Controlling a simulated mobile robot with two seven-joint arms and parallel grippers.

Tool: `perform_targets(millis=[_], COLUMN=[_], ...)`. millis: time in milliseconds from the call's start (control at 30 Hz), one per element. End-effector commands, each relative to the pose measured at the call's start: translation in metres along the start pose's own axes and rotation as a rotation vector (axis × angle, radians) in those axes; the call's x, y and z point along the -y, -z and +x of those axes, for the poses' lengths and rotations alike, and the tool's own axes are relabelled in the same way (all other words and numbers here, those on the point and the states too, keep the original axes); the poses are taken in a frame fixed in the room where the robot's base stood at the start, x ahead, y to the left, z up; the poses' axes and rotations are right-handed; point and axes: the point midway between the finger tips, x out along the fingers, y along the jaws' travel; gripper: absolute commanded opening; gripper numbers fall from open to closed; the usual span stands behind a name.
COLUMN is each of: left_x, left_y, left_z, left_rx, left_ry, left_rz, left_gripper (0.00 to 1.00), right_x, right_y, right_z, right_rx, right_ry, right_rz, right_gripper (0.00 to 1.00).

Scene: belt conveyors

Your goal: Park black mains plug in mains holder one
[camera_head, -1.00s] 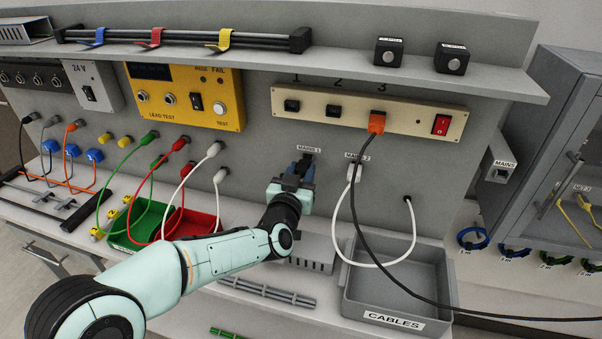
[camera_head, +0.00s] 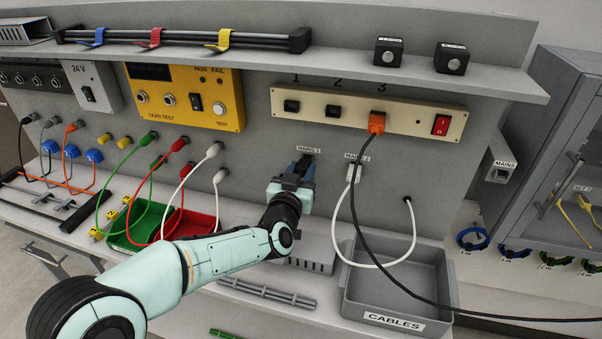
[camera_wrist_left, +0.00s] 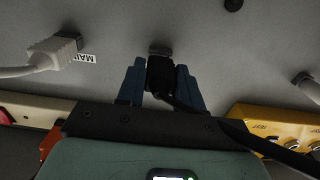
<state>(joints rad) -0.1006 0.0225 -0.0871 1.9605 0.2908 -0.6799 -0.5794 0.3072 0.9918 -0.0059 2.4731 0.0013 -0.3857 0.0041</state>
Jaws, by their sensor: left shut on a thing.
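The black mains plug (camera_wrist_left: 160,76) is between the blue fingers of my left gripper (camera_wrist_left: 161,86) in the left wrist view. My left gripper (camera_head: 302,170) is shut on it, close to the grey panel just below the MAINS 1 label (camera_head: 309,149). The plug's front end meets a small dark holder (camera_wrist_left: 159,48) on the panel. I cannot tell how deep it sits. A black cable (camera_wrist_left: 250,139) runs from the plug. In the head view the gripper mostly hides plug and holder. My right gripper is not in view.
A white plug (camera_head: 354,172) sits at the MAINS 2 holder, just right of my gripper. An orange plug (camera_head: 376,122) is in socket 3 of the beige strip (camera_head: 420,117), its black cable hanging down. The grey CABLES bin (camera_head: 402,307) stands below right.

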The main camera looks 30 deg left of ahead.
Motion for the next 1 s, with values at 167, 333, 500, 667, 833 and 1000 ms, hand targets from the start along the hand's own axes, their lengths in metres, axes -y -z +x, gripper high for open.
perform_targets(millis=[167,333,500,667,833,1000], left_x=[0.0,0.0,-0.0001,-0.0001,0.0001,0.0002], left_y=[0.0001,0.0001,-0.0001,-0.0002,0.0002,0.0004], left_z=[0.0004,0.0007,0.0027,0.0051,0.0077,0.0103], left_rx=[0.0,0.0,0.0,0.0,-0.001,-0.001], left_ry=[0.0,0.0,0.0,0.0,0.0,0.001], left_rz=[0.0,0.0,0.001,0.001,0.001,0.0], left_gripper=[0.0,0.0,0.0,0.0,0.0,0.0], right_x=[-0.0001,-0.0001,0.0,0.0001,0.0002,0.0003], right_y=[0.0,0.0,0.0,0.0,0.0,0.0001], right_z=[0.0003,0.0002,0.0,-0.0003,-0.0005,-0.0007], right_rx=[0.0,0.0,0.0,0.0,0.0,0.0], right_ry=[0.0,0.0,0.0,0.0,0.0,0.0], right_rz=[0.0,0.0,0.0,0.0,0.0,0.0], right_gripper=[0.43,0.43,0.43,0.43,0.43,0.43])
